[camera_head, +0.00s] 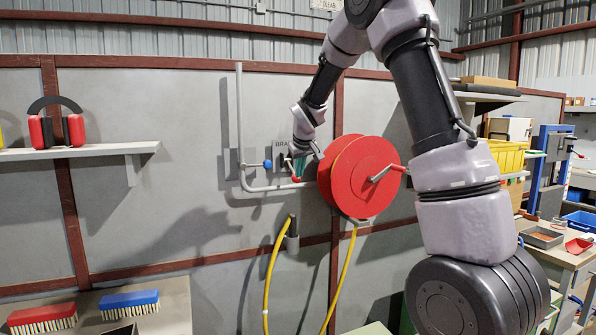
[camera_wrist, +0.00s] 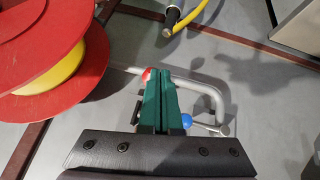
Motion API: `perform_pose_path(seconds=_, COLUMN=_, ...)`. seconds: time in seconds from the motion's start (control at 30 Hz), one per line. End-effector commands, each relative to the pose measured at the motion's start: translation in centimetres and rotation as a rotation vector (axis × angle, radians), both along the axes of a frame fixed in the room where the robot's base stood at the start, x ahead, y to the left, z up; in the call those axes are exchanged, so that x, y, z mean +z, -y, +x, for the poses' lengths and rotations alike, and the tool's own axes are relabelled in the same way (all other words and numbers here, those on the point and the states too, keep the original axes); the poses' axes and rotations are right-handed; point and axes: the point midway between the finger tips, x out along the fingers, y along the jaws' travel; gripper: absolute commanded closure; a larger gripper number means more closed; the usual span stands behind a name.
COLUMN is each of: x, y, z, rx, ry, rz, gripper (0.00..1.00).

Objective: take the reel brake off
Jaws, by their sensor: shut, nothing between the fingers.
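The red reel (camera_head: 368,168) with a crank handle (camera_head: 386,173) is mounted on the wall. In the wrist view the reel (camera_wrist: 50,55) is at the left, with yellow hose wound on it. A plate whose visible letters read "BRA" (camera_head: 287,149) is left of it, partly hidden by my arm. A red knob (camera_wrist: 147,74) shows beside my green fingers, and in the head view (camera_head: 296,180) just below them. My gripper (camera_wrist: 163,50) is shut and empty, its fingers close together beside the knob. Whether they touch it, I cannot tell. The lever behind the fingers is mostly hidden.
A blue-handled valve (camera_head: 267,164) sits on the grey pipe (camera_head: 241,120) close to my gripper; it also shows in the wrist view (camera_wrist: 187,121). A yellow hose (camera_head: 270,270) hangs below. A shelf (camera_head: 80,151) holds red ear defenders (camera_head: 57,130). Brushes (camera_head: 129,301) lie lower left.

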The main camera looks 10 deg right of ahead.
Motion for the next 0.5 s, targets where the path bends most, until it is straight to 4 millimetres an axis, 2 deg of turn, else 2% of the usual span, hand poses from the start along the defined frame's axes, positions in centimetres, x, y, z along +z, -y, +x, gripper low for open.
perform_pose_path(seconds=0.03, x=0.0, y=0.0, z=-1.6, rx=0.001, ry=-0.004, rz=-0.001, gripper=1.0)
perform_pose_path(seconds=0.2, x=0.3, y=0.3, z=-5.4, rx=0.002, ry=-0.003, rz=0.0, gripper=1.0)
perform_pose_path(seconds=0.4, x=0.5, y=0.4, z=-8.3, rx=0.001, ry=-0.003, rz=0.0, gripper=1.0)
perform_pose_path(seconds=0.5, x=0.5, y=0.5, z=-8.9, rx=0.002, ry=-0.003, rz=-0.001, gripper=1.0)
